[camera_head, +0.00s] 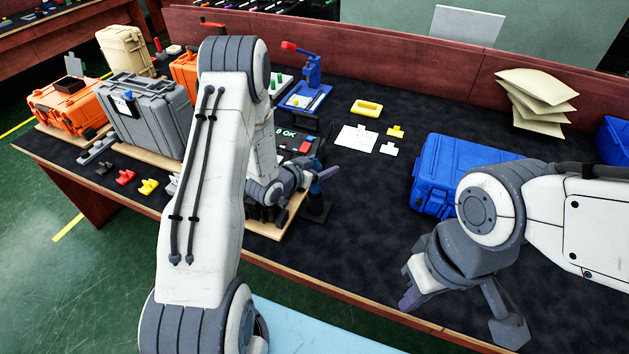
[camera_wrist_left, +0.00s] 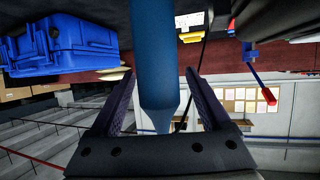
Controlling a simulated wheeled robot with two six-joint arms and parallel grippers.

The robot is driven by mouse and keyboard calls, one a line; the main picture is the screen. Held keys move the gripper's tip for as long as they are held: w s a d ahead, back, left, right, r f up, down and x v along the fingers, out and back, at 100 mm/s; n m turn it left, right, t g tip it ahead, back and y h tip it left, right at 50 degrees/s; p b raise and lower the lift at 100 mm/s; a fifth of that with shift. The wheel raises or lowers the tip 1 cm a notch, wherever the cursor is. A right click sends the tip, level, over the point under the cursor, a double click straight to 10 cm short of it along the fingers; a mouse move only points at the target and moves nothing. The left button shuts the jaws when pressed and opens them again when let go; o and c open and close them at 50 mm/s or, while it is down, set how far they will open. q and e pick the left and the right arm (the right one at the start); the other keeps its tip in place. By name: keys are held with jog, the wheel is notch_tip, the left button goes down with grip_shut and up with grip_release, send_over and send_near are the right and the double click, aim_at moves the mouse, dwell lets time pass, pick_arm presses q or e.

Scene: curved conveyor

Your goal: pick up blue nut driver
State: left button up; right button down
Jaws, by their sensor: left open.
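The blue nut driver (camera_wrist_left: 162,60) shows large in the left wrist view as a blue shaft with a tapered tip. It lies between the two spread fingers of my left gripper (camera_wrist_left: 158,105), with gaps visible on both sides. In the head view my left gripper (camera_head: 318,178) is over the table beside a small dark stand (camera_head: 316,210), and the blue driver is mostly hidden there by the fingers. My right gripper (camera_head: 430,290) hangs low over the front right of the table, seemingly empty.
A blue case (camera_head: 440,172) stands right of centre and also shows in the left wrist view (camera_wrist_left: 60,45). Grey (camera_head: 145,112) and orange (camera_head: 68,102) cases stand at left. The table between the arms is clear.

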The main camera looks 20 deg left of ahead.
pick_arm(q)
jog(key=shift+w+f, duration=0.1)
grip_shut()
dwell(1.4)
